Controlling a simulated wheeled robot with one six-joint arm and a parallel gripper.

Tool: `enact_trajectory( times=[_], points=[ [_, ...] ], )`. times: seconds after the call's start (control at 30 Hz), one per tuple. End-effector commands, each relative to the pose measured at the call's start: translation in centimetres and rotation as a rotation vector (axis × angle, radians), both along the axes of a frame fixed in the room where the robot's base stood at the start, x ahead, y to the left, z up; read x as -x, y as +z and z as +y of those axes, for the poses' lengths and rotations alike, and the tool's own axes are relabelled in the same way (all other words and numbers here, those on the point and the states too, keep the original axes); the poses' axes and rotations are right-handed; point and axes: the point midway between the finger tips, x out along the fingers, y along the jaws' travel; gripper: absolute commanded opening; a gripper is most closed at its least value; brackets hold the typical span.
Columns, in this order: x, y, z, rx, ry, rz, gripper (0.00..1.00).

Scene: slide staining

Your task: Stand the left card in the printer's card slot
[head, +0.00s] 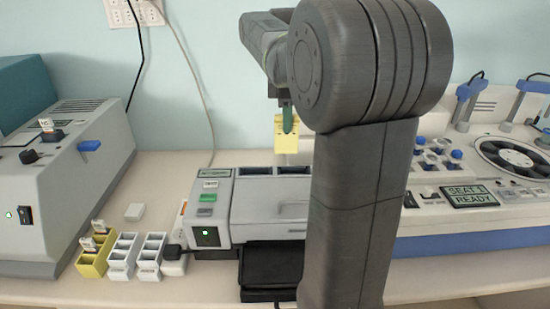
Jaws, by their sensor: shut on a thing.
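My gripper (287,124) is in the upper middle, partly behind my own arm. It is shut on a yellow card-like piece (281,143), held upright with a paler lower part. I take this piece for the card; its print cannot be read. It appears above the grey printer-like machine (268,205), which has a green-lit panel on its left end and dark openings (254,171) along its top rear. Whether the piece is over or behind an opening cannot be told. My arm hides the machine's right side.
A yellow rack (92,263) with small labelled pieces stands at the lower left, beside two white racks (121,257) (150,258). A grey instrument (70,180) fills the left. A black tray (268,272) lies in front.

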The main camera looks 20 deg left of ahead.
Motion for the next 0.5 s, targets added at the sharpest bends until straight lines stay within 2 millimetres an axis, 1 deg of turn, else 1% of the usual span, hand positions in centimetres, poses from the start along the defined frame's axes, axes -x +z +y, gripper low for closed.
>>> enact_trajectory(
  times=[0.03,0.2,0.3,0.37,0.47,0.5],
  points=[
    [0.6,0.9,1.3,0.003,0.007,0.003,0.0],
    [2.4,1.0,4.8,0.002,0.006,0.002,0.0],
    [3.2,0.9,6.2,0.002,0.004,0.001,0.0],
    [3.5,0.5,6.7,0.002,0.003,0.002,0.0],
    [3.7,-0.9,7.0,0.004,0.001,0.004,0.0],
    [3.8,-1.7,7.0,0.004,0.0,0.004,0.0]
  ],
)
